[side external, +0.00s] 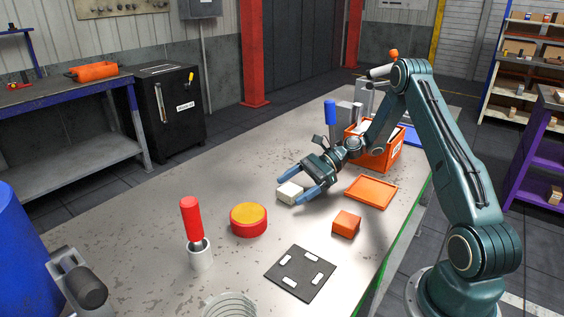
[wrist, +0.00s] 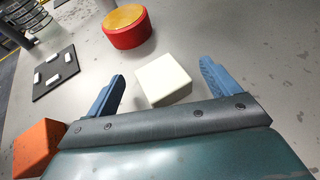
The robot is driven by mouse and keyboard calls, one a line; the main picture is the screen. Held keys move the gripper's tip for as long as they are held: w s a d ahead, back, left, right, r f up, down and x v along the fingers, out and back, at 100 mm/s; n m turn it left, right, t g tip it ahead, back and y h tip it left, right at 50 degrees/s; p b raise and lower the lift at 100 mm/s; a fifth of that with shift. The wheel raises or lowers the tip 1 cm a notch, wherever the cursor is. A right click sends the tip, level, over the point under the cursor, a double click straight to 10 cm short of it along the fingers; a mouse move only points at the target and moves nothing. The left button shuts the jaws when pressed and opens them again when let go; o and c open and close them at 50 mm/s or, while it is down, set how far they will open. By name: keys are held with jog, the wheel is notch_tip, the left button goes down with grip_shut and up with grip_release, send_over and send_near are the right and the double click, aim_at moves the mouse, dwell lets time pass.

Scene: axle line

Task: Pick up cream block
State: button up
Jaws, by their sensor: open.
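The cream block (side external: 289,193) sits on the grey metal table. It also shows in the wrist view (wrist: 164,79), lying between the two blue fingers with a gap on each side. My gripper (side external: 298,187) is open and low over the table, with its fingers on either side of the block. In the wrist view my gripper (wrist: 161,84) has its left finger nearer to the block than its right one. Nothing is held.
An orange block (side external: 346,224) and an orange tray (side external: 371,191) lie near the right edge. A red and yellow round piece (side external: 248,219), a red-handled tool (side external: 192,219) and a dark plate with white pads (side external: 300,273) stand nearer the camera. An orange crate (side external: 379,155) stands behind.

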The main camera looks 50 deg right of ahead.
aim_at(289, 189)
jog(key=shift+x, duration=1.7)
jog(key=shift+w, duration=0.1)
jog(key=c, duration=1.5)
jog(key=shift+o, duration=0.2)
jog(key=shift+r, duration=0.15)
jog(key=shift+r, duration=4.9)
jog(key=shift+a, duration=0.1)
